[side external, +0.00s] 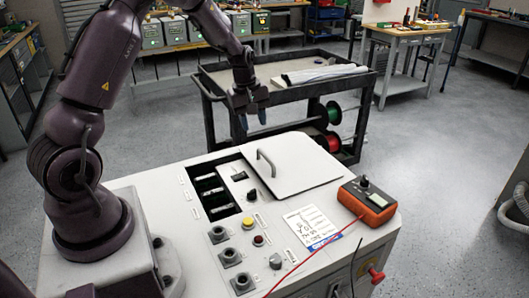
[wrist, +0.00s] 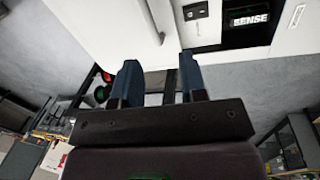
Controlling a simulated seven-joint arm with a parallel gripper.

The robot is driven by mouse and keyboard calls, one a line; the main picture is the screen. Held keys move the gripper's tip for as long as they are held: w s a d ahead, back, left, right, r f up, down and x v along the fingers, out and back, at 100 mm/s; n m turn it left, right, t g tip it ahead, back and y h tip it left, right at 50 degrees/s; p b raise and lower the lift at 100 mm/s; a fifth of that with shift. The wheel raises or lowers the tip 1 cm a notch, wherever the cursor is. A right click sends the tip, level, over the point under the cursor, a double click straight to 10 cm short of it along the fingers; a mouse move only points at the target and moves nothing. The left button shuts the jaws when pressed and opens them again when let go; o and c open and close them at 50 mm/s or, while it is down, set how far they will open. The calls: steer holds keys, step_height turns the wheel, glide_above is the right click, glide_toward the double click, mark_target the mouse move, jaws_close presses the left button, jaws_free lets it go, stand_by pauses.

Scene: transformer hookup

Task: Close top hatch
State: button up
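The top hatch (side external: 298,172) is a white panel with a bar handle (side external: 266,165) on top of the white cabinet (side external: 165,190). It lies roughly flat, to the right of an uncovered dark compartment (side external: 212,188) with parts inside. In the wrist view, the hatch (wrist: 100,25) and its handle (wrist: 152,22) show at the top, with the dark opening (wrist: 250,38) to their right. My gripper (side external: 252,120) hangs above and behind the hatch, clear of the handle. In the wrist view, the fingers (wrist: 160,82) are apart with nothing between them.
An orange meter (side external: 367,203) with a red lead sits on the cabinet's right edge, beside a paper label (side external: 312,226). Knobs and buttons (side external: 248,223) stand in front of the hatch. A black cart (side external: 290,92) with cable spools stands behind the cabinet.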

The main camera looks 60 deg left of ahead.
mark_target(265, 155)
steer(key=shift+n, duration=0.8)
steer(key=w+f, duration=0.1)
steer(key=f, duration=0.3)
steer(key=w+f, duration=0.1)
steer(key=f, duration=0.2)
steer(key=w+f, duration=0.1)
steer(key=f, duration=0.3)
steer(key=shift+w+a+f, duration=0.2)
steer(key=shift+w+f, duration=0.1)
steer(key=shift+f, duration=0.05)
jaws_close()
